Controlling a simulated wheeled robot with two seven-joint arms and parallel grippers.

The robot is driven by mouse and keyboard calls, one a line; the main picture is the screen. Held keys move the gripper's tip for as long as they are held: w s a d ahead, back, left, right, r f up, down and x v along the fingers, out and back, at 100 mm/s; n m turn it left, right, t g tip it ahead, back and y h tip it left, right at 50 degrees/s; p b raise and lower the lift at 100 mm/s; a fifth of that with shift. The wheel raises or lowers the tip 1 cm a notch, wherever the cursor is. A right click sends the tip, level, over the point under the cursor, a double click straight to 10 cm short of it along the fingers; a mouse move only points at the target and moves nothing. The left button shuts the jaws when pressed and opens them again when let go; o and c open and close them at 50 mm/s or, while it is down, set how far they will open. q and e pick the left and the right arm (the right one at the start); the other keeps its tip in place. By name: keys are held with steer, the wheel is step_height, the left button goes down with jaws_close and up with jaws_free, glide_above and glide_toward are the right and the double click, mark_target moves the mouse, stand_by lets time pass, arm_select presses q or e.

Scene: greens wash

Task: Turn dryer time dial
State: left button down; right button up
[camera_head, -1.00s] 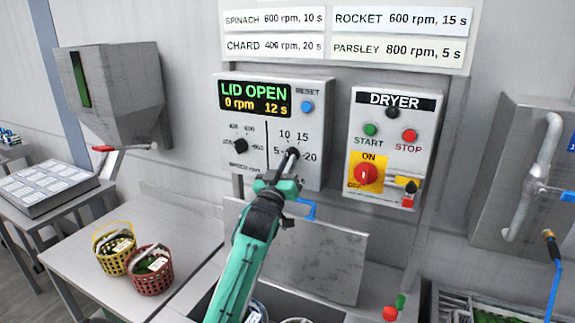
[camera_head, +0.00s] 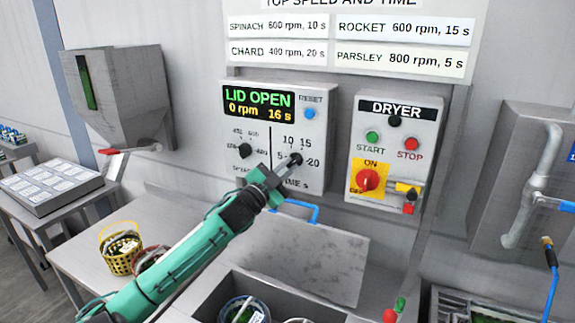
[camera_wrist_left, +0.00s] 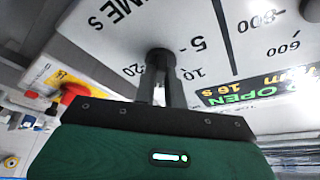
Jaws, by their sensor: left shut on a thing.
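The time dial (camera_head: 295,160) is a small black knob on the white control panel (camera_head: 318,130), with 5, 10, 15 and 20 around it. The panel's display (camera_head: 258,104) reads LID OPEN, 0 rpm, 16 s. My left gripper (camera_head: 285,169) is shut on the dial, reaching it from the lower left. In the left wrist view the dial (camera_wrist_left: 160,56) sits between the finger ends, near the 5, 10 and 20 marks. The fingers cover part of the TIME s label in the head view. My right gripper is not in view.
The speed dial (camera_head: 245,150) and blue RESET button (camera_head: 309,113) are on the same panel. The DRYER box (camera_head: 397,125) with START, STOP and a red switch stands to the right. A metal lid (camera_head: 310,255) is raised below. Baskets (camera_head: 122,252) stand on the left table.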

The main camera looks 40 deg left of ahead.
arm_select(q)
steer(key=shift+a+r+m+g+h+p, duration=0.15)
steer(key=shift+m+g+h+p, duration=0.35)
steer(key=shift+m+p, duration=1)
steer(key=shift+r+m+g+h+p, duration=0.1)
steer(key=shift+m+g+h+p, duration=0.45)
steer(key=shift+m, duration=1.4)
steer(key=shift+a+r+m+g+h+p, duration=0.15)
steer(key=shift+m+g+p, duration=0.4)
steer(key=shift+m+p, duration=1.15)
steer(key=shift+d, duration=0.1)
steer(key=c, duration=1.5)
jaws_free()
steer(key=shift+o, duration=0.2)
steer(key=shift+s, duration=0.15)
